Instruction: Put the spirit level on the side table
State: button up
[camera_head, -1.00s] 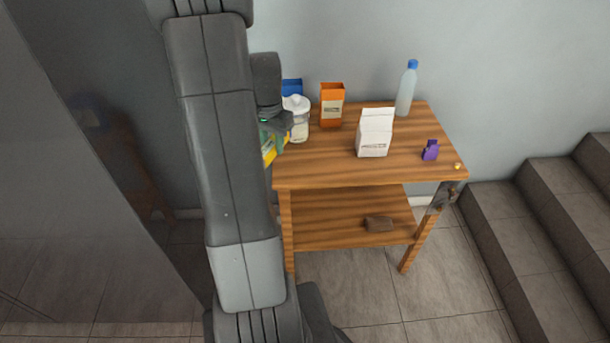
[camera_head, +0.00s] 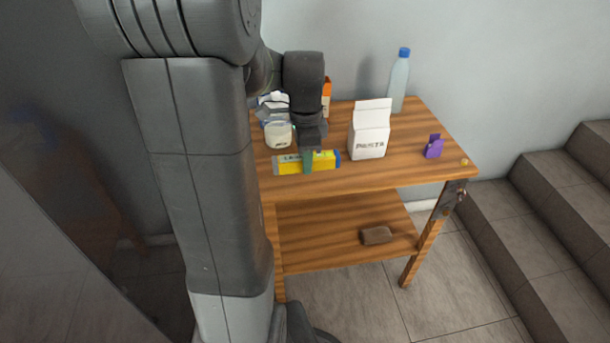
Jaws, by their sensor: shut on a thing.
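The spirit level is a short yellow bar (camera_head: 324,159) with blue-grey ends, lying sideways in the picture. My gripper (camera_head: 309,160) comes down over its middle and is shut on it. The level appears at the front left of the wooden side table's top (camera_head: 400,170). I cannot tell whether it touches the tabletop or is held just above it. My arm hides the table's left edge.
A white jar (camera_head: 278,133) stands behind the level, and a white carton (camera_head: 370,130) to its right. An orange box (camera_head: 327,95), a blue-capped bottle (camera_head: 399,80) and a small purple item (camera_head: 433,147) are also on top. A brown block (camera_head: 376,235) lies on the lower shelf. Steps rise at right.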

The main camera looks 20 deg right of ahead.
aim_at(306, 183)
jog(key=shift+f+b, duration=0.55)
jog(key=shift+f, duration=1.8)
jog(key=shift+f, duration=0.1)
jog(key=o, duration=1)
notch_tip(306, 183, up, 12)
jog(key=p, duration=0.3)
